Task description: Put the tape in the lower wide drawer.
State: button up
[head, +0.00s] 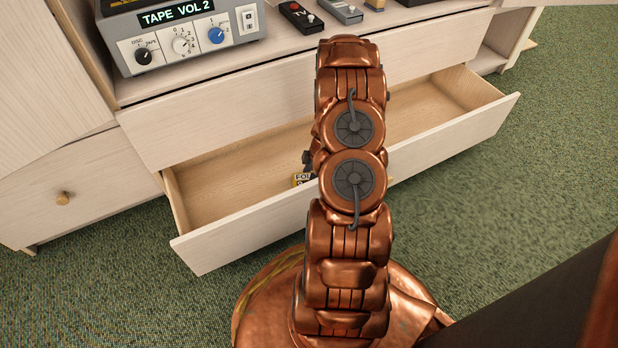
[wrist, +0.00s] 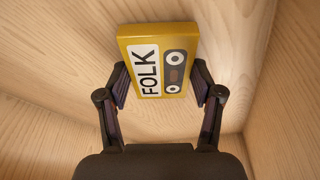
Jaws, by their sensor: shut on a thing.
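A yellow cassette tape (wrist: 158,32) labelled FOLK sits between the two fingers of my gripper (wrist: 160,88) in the wrist view. The fingers are shut on its two sides. Pale wood surfaces of the drawer's inside surround it there; I cannot tell whether the tape touches the drawer floor. My arm hides most of the tape and the gripper in that view.
A closed upper drawer front (head: 210,120) sits above the open drawer. A tape deck (head: 188,35) marked TAPE VOL 2 and several small devices, one a TV remote (head: 301,17), stand on the cabinet top. A door with a round knob (head: 62,198) is at left. Green carpet (head: 500,215) lies clear at right.

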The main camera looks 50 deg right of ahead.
jog(key=shift+f, duration=0.2)
jog(key=o, duration=1.1)
jog(key=shift+o, duration=0.2)
jog(key=shift+r, duration=0.15)
